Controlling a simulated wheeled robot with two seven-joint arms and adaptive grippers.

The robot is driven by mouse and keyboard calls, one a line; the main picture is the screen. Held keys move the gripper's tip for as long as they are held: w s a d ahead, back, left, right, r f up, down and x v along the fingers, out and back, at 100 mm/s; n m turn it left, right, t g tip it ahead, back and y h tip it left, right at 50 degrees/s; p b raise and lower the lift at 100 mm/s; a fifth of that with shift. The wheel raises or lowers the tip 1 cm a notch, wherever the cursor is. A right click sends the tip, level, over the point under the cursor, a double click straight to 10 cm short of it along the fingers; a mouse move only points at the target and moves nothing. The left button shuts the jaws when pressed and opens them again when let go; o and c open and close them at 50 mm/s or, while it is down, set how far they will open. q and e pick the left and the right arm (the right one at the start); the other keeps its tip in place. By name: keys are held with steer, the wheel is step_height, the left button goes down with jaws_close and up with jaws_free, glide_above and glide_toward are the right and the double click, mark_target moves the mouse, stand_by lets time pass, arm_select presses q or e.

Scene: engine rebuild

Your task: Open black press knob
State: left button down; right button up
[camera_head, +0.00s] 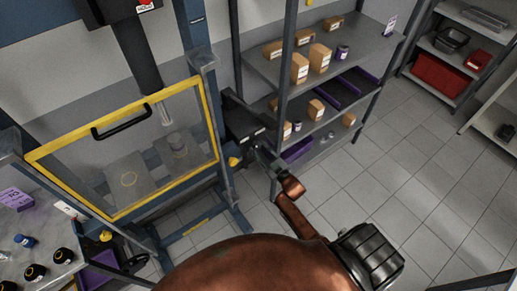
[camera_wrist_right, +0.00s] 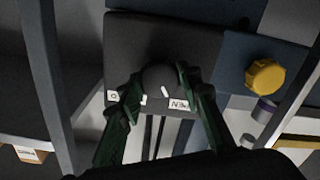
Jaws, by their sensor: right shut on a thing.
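The black press knob (camera_wrist_right: 160,83) sits on the black control box in the right wrist view, with a white mark on its face. White labels lie beside it; the right one ends in "EN" and the rest is hidden. My right gripper (camera_wrist_right: 160,92) is shut on the knob, one finger on each side. In the head view my right gripper (camera_head: 258,150) reaches the control box (camera_head: 240,118) on the press's right side. The press (camera_head: 203,65) has a yellow-framed clear guard (camera_head: 122,212) with a black handle. My left gripper is not in view.
A yellow knob (camera_wrist_right: 265,76) stands right of the control box in the right wrist view. A shelf (camera_head: 375,42) with cardboard boxes and purple bins is behind my right arm. A bench (camera_head: 50,260) with bottles is at left. The tiled floor (camera_head: 420,180) at right is clear.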

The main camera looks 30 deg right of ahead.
steer(key=o, duration=1.2)
steer(key=shift+c, duration=0.2)
steer(key=s+d, duration=0.1)
steer(key=s, duration=1.1)
